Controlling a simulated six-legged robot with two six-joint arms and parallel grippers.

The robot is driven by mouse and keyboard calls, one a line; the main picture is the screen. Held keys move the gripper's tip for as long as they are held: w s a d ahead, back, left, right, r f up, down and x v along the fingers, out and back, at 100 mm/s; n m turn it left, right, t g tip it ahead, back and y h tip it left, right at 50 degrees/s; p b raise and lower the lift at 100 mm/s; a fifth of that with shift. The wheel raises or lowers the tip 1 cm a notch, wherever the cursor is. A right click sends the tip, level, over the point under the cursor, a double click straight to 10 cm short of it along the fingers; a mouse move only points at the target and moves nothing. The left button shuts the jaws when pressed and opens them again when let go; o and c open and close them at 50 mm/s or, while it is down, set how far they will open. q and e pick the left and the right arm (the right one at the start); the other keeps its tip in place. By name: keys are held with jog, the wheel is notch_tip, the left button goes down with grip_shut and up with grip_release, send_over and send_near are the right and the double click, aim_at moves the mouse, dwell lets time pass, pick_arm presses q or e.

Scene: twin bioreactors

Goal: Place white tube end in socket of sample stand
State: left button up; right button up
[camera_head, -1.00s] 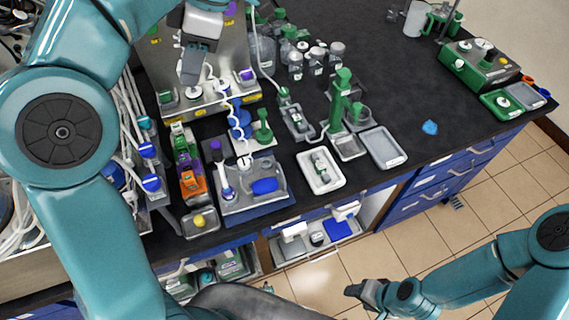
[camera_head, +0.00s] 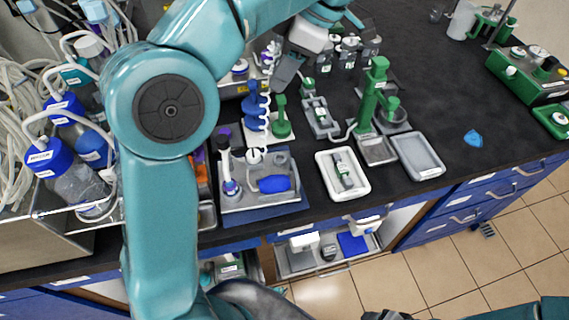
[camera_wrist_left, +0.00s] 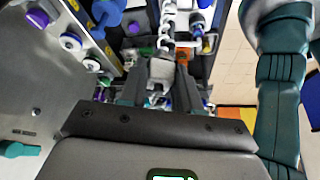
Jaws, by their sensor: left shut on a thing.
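My left gripper (camera_head: 283,76) hangs over the bench, beside the upper part of the coiled white tube (camera_head: 267,62). In the left wrist view its two dark fingers (camera_wrist_left: 158,88) are shut on a small pale grey-white piece (camera_wrist_left: 160,70). White links like those of the tube (camera_wrist_left: 166,32) show just beyond that piece. The tube runs down past a blue stand (camera_head: 255,103) to a round white fitting (camera_head: 255,155) at the grey tray. I cannot tell which holder is the sample stand, and no socket shows clearly. My right gripper (camera_head: 385,315) is mostly cut off at the bottom edge.
A green stand (camera_head: 373,92), a white tray (camera_head: 322,163) and a grey tray (camera_head: 432,163) stand to the right. Blue-capped bottles (camera_head: 68,178) crowd the left.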

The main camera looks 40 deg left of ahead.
pick_arm(q)
jog(key=shift+s+f, duration=0.15)
jog(key=shift+f, duration=0.25)
jog(key=shift+a+f+b, duration=0.15)
jog(key=shift+f+b, duration=0.05)
jog(key=shift+b, duration=0.15)
notch_tip(320, 180, down, 4)
jog(key=r+b, duration=0.1)
jog(key=b, duration=0.3)
send_over(276, 159)
jog(key=d, duration=0.2)
jog(key=f, duration=1.2)
jog(key=shift+w+a+f, duration=0.1)
jog(key=shift+w, duration=0.3)
notch_tip(276, 159, down, 5)
jog(key=shift+r+b, duration=0.1)
jog(key=shift+b, duration=0.3)
jog(key=shift+r, duration=0.1)
